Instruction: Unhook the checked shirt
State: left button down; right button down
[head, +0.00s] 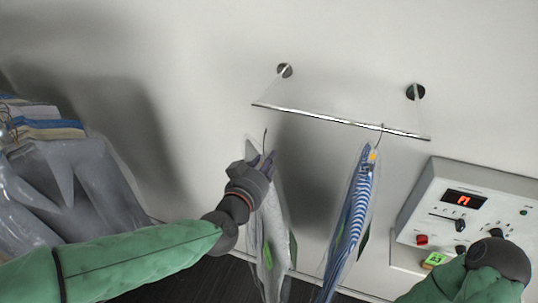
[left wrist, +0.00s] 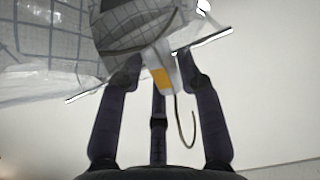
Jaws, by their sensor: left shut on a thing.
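The checked shirt (head: 272,225), grey-white in a clear cover, hangs from my left gripper (head: 259,165) in the head view. The left wrist view shows its dark grid pattern (left wrist: 145,28) close up. My left gripper is shut on the shirt's hanger at the neck, by a white and orange tag (left wrist: 160,75). The hanger's thin hook (left wrist: 187,125) sticks out free past the fingers. In the head view the hook's tip is below the rail (head: 330,119), apart from it. My right gripper is not in view; only part of that arm shows.
A blue striped shirt (head: 357,195) in a clear cover hangs from the rail's right part. A control box (head: 465,215) with a red display is on the right. Several covered garments (head: 65,185) hang at the left. The wall between them and my gripper is bare.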

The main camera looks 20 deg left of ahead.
pick_arm(q)
jog(key=s+p, duration=0.3)
jog(key=s, duration=1.4)
jog(key=shift+s+a+p, duration=0.15)
jog(key=shift+a+p, duration=0.2)
jog(key=shift+a, duration=0.05)
dwell(0.3)
dwell(0.4)
